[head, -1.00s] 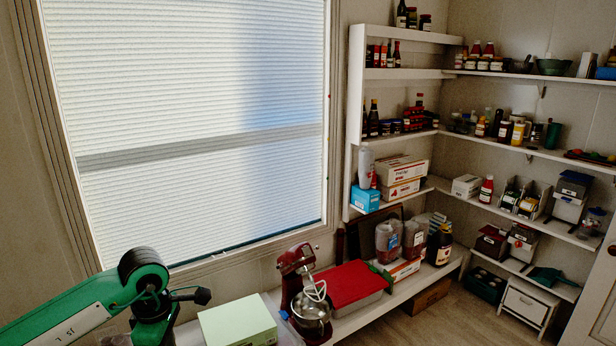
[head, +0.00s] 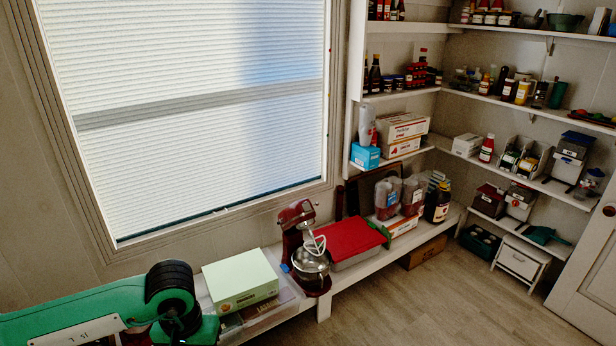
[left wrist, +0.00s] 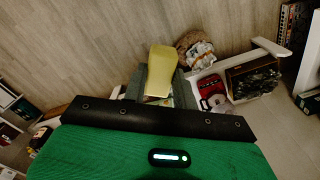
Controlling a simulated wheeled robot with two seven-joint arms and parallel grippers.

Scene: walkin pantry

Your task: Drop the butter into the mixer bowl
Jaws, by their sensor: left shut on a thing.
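The red stand mixer (head: 297,232) stands on the low white bench below the window, its head tilted up and the whisk hanging out. Its steel bowl (head: 311,265) sits under the whisk and is open at the top. In the left wrist view my left gripper (left wrist: 157,88) is shut on a yellow block, the butter (left wrist: 162,62), which sticks out beyond the fingers. In the head view my left arm comes in at the lower left; its gripper and the butter are out of sight there. My right gripper is in no view.
A pale green box (head: 240,280) stands on the bench left of the mixer. A red-lidded tray (head: 347,240) sits close on its right, with jars and bottles behind. Shelves (head: 400,95) fill the corner. The wooden floor (head: 430,300) in front is clear.

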